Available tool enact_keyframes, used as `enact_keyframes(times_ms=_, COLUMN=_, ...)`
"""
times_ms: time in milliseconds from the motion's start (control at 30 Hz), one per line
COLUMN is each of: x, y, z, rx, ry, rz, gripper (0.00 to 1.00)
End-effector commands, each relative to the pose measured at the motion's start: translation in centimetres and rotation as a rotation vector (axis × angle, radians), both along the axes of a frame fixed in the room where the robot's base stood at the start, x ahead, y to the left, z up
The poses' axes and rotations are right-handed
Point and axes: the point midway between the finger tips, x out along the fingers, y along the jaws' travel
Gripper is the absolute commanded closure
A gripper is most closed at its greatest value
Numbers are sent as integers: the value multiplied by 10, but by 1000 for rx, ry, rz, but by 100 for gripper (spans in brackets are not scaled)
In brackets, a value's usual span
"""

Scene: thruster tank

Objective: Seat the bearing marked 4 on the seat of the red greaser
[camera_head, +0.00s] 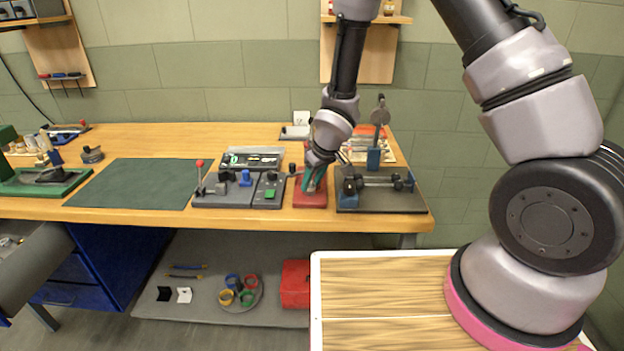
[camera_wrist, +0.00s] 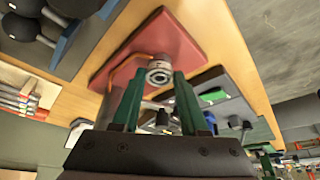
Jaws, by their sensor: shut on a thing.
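The red greaser (camera_head: 310,198) stands near the front edge of the bench, and its red base plate also shows in the wrist view (camera_wrist: 185,42). My gripper (camera_head: 313,183) is low over this base, with its green fingers pointing down. In the wrist view, my gripper (camera_wrist: 157,86) is shut on a small silver ring-shaped bearing (camera_wrist: 160,72) between the fingertips. The bearing is over the red base; I cannot tell whether it touches the seat, which is largely hidden. No number is legible on the bearing.
A dark fixture with a grey panel (camera_head: 212,196) stands left of the greaser. A dark plate with a blue block and dumbbell-like part (camera_head: 400,200) stands close on the right. The green mat (camera_head: 135,183) is bare. A shelf below holds coloured rings (camera_head: 238,290).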

Motion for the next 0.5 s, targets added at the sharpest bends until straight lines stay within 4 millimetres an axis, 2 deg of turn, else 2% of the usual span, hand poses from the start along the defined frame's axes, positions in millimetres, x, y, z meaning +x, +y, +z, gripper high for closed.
enact_keyframes(times_ms=200, x=0, y=0, z=0, rx=1, ry=-1, rz=0, gripper=100)
enact_keyframes(times_ms=233, x=0, y=0, z=0, rx=1, ry=-1, rz=0, gripper=45)
enact_keyframes(times_ms=300, x=0, y=0, z=0, rx=1, ry=-1, rz=0, gripper=22)
enact_keyframes(times_ms=500, x=0, y=0, z=0, rx=1, ry=-1, rz=-1, gripper=22)
